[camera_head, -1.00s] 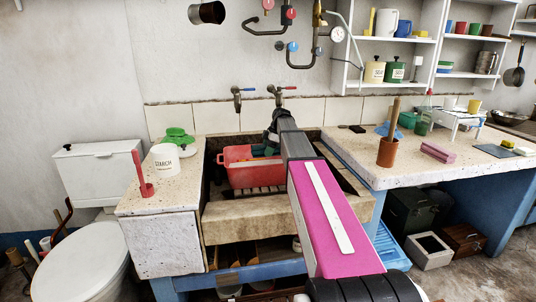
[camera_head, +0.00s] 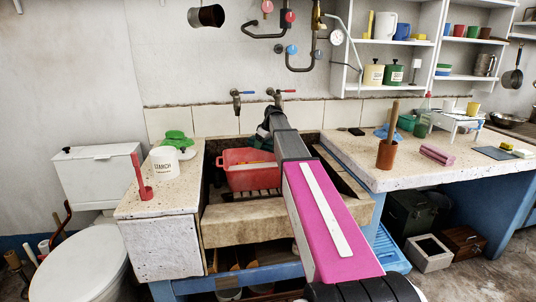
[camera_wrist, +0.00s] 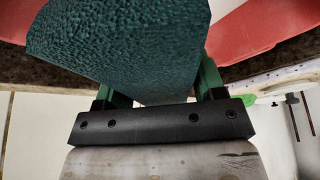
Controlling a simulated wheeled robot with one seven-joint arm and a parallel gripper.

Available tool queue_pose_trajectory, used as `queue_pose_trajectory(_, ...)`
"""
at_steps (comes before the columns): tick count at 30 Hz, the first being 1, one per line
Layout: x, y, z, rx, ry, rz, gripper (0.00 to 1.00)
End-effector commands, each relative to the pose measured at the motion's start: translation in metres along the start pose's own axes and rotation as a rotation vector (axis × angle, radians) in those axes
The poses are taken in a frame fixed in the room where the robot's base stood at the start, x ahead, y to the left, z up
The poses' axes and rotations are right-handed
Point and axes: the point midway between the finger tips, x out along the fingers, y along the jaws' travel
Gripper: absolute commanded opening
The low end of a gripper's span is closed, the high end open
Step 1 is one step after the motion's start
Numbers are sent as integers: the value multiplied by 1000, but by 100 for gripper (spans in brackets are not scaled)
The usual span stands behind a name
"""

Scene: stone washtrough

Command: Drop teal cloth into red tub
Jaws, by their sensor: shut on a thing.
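The red tub (camera_head: 252,178) stands in the stone trough, left of my forearm. Its red wall also shows at the top of the wrist view (camera_wrist: 262,28). My gripper (camera_wrist: 160,88) has green fingers shut on the teal cloth (camera_wrist: 120,45), a bumpy dark teal piece that fills much of the wrist view. In the head view the cloth (camera_head: 262,144) shows as a small dark teal patch at the tub's back edge, below my wrist. My arm hides part of it. I cannot tell whether the cloth touches the tub.
The trough's stone front wall (camera_head: 245,215) and two taps (camera_head: 237,100) border the tub. A starch pot (camera_head: 165,159) and a red ladle-like thing (camera_head: 142,180) stand on the left counter. A brown pot (camera_head: 387,153) stands on the right counter.

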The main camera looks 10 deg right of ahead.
Motion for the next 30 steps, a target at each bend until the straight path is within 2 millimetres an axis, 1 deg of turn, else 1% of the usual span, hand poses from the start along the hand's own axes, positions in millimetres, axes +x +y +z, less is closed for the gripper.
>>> queue_pose_trajectory(15, 46, 0, 19, -3, 0, -2, 35)
queue_pose_trajectory(19, 50, 0, 21, -4, 1, -2, 35)
queue_pose_trajectory(26, 50, 0, 21, -4, 1, -1, 35)
queue_pose_trajectory(27, 50, 0, 21, -4, 1, -1, 76)
queue_pose_trajectory(28, 50, 0, 21, -4, 1, -1, 86)
queue_pose_trajectory(29, 50, 0, 21, -4, 1, -1, 93)
queue_pose_trajectory(30, 50, 0, 21, -4, 1, -1, 93)
